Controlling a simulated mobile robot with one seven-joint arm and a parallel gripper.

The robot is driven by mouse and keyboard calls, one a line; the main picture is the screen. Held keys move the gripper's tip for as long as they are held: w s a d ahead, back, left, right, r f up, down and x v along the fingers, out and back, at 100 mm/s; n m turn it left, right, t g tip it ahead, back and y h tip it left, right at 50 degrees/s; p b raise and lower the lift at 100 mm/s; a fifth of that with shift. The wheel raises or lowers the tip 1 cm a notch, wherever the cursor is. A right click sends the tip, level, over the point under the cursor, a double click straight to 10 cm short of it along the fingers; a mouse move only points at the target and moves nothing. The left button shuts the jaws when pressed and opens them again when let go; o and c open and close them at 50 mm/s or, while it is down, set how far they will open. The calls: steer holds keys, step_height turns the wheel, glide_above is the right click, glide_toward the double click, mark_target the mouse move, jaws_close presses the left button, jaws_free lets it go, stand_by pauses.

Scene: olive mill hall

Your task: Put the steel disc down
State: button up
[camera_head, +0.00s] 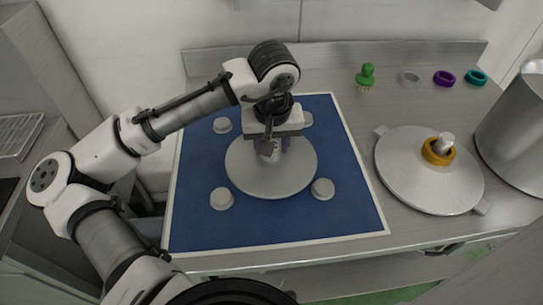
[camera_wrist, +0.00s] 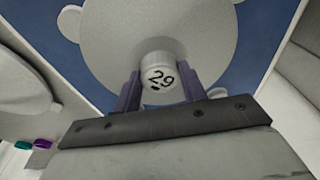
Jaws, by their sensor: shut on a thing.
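The steel disc (camera_head: 270,185) is a round grey plate over the middle of the blue mat (camera_head: 190,235), and it looks level. In the wrist view its upper face (camera_wrist: 110,40) surrounds a short central knob (camera_wrist: 158,72) marked 29. My gripper (camera_head: 273,148) is above the disc's centre, pointing down. Its two purple-grey fingers (camera_wrist: 161,90) are shut on the knob, one on each side. Several pale round blocks, such as the front left one (camera_head: 222,198) and the front right one (camera_head: 322,188), stand around the disc. I cannot tell whether the disc touches the mat.
A second plate (camera_head: 405,170) with an orange ring (camera_head: 438,151) around its knob lies right of the mat. A steel pot (camera_head: 515,135) stands at the far right. A green brush (camera_head: 366,77), grey ring (camera_head: 409,77), purple ring (camera_head: 444,78) and teal ring (camera_head: 476,77) line the back.

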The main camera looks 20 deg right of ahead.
mark_target(272, 160)
steer(key=shift+f, duration=2.45)
steer(key=shift+f, duration=0.2)
steer(key=o, duration=1.3)
steer(key=shift+r, duration=0.1)
steer(key=shift+c, duration=0.2)
